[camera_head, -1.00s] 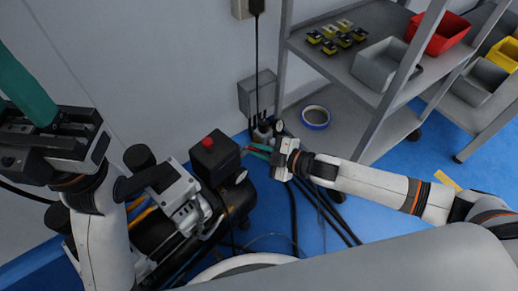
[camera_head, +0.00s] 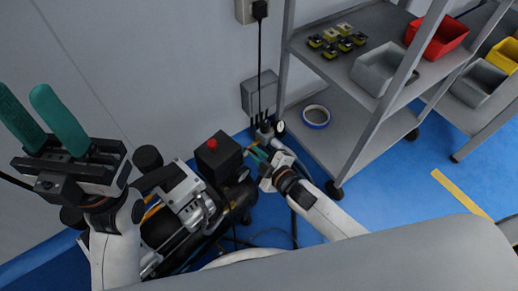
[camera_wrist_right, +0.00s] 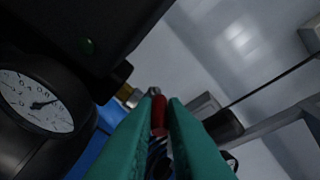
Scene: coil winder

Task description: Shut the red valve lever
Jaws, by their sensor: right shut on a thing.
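The red valve lever (camera_wrist_right: 159,116) lies between the teal fingers of my right gripper (camera_wrist_right: 158,108) in the right wrist view, at a brass fitting (camera_wrist_right: 128,95). My right gripper (camera_head: 256,152) is shut on it, just right of the black box (camera_head: 218,158) with a red button on the compressor. In the head view the fingers largely hide the lever. My left gripper (camera_head: 28,95) is raised at the left, away from the valve, with its two teal fingers apart and nothing between them.
A round pressure gauge (camera_wrist_right: 35,102) is close to the right fingers. The compressor's black tank (camera_head: 165,225) is at lower left. A grey shelf (camera_head: 335,150) holding a tape roll (camera_head: 316,116) stands right of the valve. Cables hang from a wall box (camera_head: 259,92).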

